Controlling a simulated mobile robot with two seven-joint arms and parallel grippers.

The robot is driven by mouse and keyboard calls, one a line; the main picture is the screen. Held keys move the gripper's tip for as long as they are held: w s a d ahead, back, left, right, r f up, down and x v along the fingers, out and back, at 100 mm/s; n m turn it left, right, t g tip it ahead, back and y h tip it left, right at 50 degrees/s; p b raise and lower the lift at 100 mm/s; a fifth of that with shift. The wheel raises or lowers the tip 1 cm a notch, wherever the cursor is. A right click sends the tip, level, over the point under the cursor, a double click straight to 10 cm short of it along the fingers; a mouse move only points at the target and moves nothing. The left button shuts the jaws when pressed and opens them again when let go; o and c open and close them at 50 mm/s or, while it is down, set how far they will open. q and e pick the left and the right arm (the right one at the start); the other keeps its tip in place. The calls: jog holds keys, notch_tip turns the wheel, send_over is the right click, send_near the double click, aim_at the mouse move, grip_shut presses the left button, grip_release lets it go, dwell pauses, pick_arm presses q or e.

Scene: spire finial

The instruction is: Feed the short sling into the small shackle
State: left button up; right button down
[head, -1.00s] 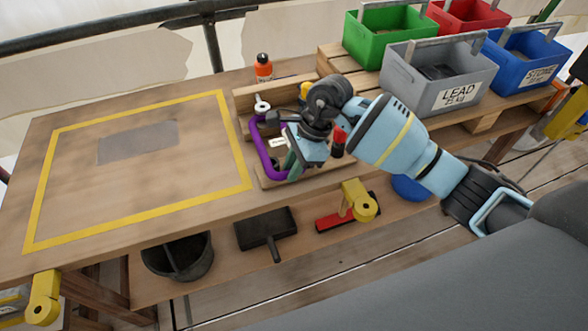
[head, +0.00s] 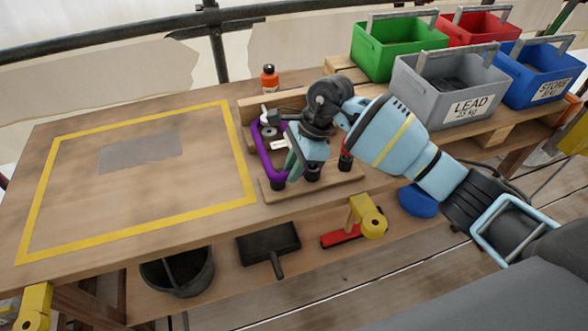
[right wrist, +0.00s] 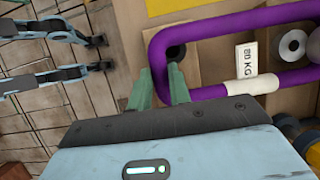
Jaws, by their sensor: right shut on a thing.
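The short sling is a purple loop (head: 266,157) with a white tag, which reads 80 KG in the right wrist view. It lies over the wooden rack on the bench. My right gripper (right wrist: 163,88) is shut on the sling near one corner of the loop (right wrist: 225,88); a white sleeve is on its near run. In the head view my right gripper (head: 300,165) hides part of the loop. I cannot make out the small shackle in either view. My left gripper is not in view.
The wooden rack (head: 330,187) has dark pegs and a red-topped item (head: 345,157). An orange bottle (head: 269,78) stands behind it. Crates, including a grey LEAD crate (head: 445,95), stand at the back right. The yellow-taped area (head: 140,238) is mostly clear.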

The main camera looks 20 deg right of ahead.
jog(key=shift+r, duration=0.1)
jog(key=c, duration=1.2)
grip_release()
jog(key=v, duration=0.7)
jog(key=shift+d+r, duration=0.2)
jog(key=shift+r, duration=0.15)
jog(key=shift+f, duration=0.1)
